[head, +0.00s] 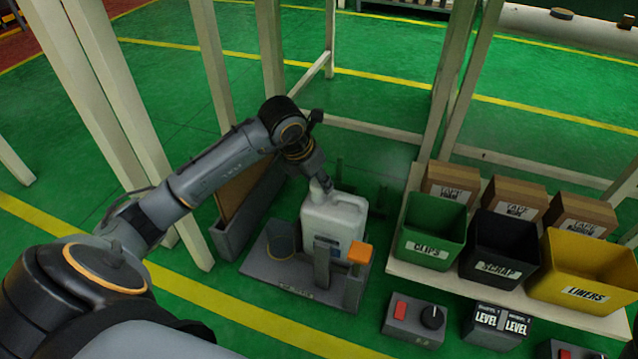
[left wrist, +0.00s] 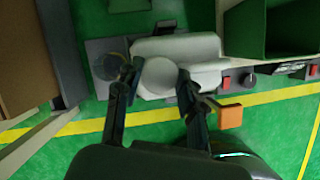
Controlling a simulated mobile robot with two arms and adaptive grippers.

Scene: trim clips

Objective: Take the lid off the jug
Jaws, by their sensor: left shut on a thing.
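The white jug (head: 335,226) stands upright in a grey holder base (head: 265,271) on the green floor area. In the left wrist view the pale jug (left wrist: 190,46) shows from above, with its round white lid (left wrist: 158,77) between my fingertips. My left gripper (head: 321,187) is at the top of the jug, pointing down. It also shows in the left wrist view (left wrist: 158,80), its two fingers shut on the lid from either side. The fingers hide part of the lid in the head view, and I cannot tell whether it touches the jug's neck. My right gripper is not in view.
Beside the jug are a dark grey cup-like holder (head: 281,240) and an orange block (head: 360,252) on a post. Green CLIPS (head: 428,246), black SCRAP (head: 497,268) and yellow LINERS (head: 585,294) bins stand right. Pale posts rise behind and left.

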